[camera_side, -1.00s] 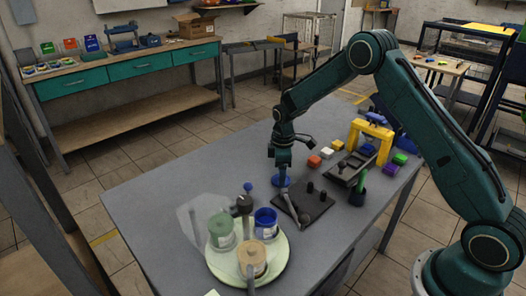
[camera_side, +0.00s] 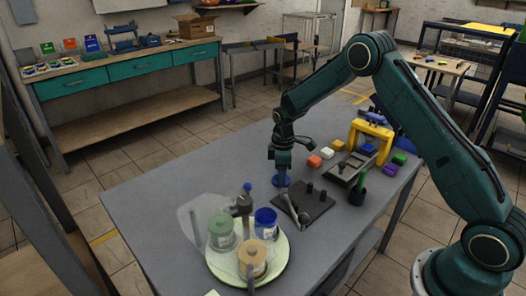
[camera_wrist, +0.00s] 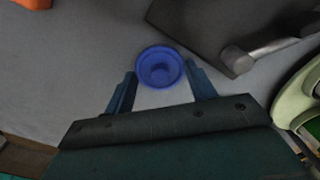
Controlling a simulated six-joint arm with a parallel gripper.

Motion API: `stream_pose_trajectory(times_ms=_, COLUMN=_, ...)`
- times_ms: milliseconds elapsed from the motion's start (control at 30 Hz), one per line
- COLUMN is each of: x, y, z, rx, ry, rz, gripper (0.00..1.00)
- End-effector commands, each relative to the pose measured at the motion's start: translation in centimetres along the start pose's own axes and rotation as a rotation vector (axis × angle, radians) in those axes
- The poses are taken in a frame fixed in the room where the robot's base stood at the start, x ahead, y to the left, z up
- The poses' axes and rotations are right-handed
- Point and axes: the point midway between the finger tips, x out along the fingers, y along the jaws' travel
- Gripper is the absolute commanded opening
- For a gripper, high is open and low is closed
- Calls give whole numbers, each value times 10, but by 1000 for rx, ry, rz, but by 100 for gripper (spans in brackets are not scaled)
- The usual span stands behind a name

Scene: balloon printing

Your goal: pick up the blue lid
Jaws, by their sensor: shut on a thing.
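The blue lid (camera_wrist: 160,56) is round with a raised knob in its middle, and it sits between my two fingertips in the wrist view. My gripper (camera_wrist: 160,74) is shut on it, one finger on each side. In the side view the lid (camera_side: 281,182) shows as a small blue disc at the lower end of my gripper (camera_side: 281,172), at or very near the grey table top. Any small gap beneath it cannot be told.
A black plate (camera_side: 318,208) with posts lies just right of the lid. A round pale-green tray (camera_side: 222,270) at the front holds a green jar (camera_side: 221,236), a blue jar (camera_side: 265,226) and a tan-topped jar (camera_side: 251,262). Coloured blocks and a yellow frame (camera_side: 356,130) stand behind.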

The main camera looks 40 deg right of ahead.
Motion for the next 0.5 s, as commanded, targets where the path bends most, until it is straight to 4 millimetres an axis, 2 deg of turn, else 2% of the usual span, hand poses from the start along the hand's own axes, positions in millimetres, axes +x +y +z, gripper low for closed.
stream_pose_trajectory(times_ms=267, x=-4, y=0, z=0, rx=0, ry=0, rz=1, gripper=35)
stream_pose_trajectory(times_ms=500, x=-27, y=1, z=0, rx=0, ry=2, rz=2, gripper=35)
